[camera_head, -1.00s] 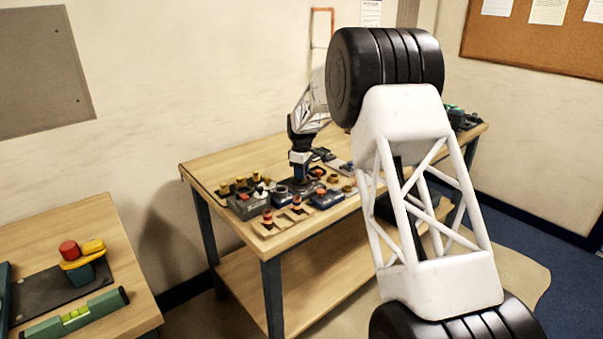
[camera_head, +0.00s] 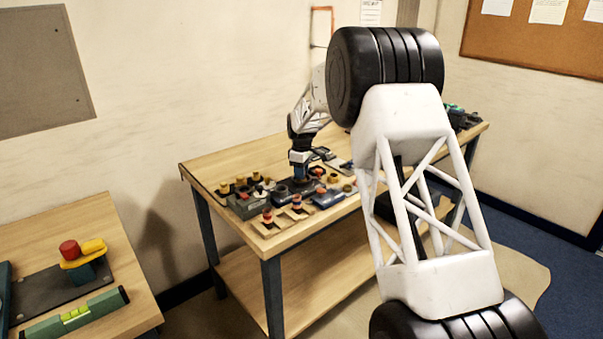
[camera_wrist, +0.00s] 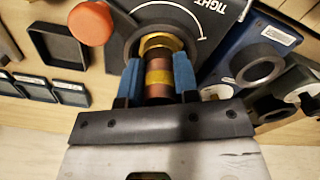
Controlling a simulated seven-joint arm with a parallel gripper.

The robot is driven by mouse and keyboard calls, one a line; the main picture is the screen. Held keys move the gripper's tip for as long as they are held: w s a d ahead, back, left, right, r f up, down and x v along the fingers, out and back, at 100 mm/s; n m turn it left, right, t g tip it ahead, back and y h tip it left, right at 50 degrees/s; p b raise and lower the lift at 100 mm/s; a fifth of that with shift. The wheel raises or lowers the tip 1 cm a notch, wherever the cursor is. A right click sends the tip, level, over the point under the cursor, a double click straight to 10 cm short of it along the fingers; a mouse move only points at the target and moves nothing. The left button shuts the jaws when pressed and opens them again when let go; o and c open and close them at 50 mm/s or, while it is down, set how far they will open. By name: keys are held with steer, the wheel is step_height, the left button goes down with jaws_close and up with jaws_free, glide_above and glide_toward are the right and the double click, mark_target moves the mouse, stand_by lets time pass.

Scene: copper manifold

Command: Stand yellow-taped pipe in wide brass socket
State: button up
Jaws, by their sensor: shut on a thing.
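In the wrist view my gripper (camera_wrist: 158,80) has its blue fingers shut on the yellow-taped copper pipe (camera_wrist: 158,78). The pipe's far end meets a brass ring (camera_wrist: 160,44), which sits within a dark round opening on a dark plate (camera_wrist: 205,22) marked "TIGHT". I cannot tell how deep the pipe sits in the ring. In the head view my gripper (camera_head: 301,176) points down over the bench; the pipe is too small to make out there.
An orange round knob (camera_wrist: 90,22) is left of the fingers. A blue block with a dark ring (camera_wrist: 258,66) is at right. A black square tray (camera_wrist: 57,45) is at left. Several fittings crowd the bench (camera_head: 232,160), whose back left is clear.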

steer(key=shift+r, duration=0.6)
steer(key=shift+f, duration=0.8)
stand_by(1.4)
steer(key=shift+r, duration=0.8)
stand_by(0.8)
steer(key=shift+f, duration=0.8)
stand_by(0.7)
steer(key=o, duration=0.6)
steer(key=shift+r, duration=0.1)
steer(key=shift+r, duration=5.4)
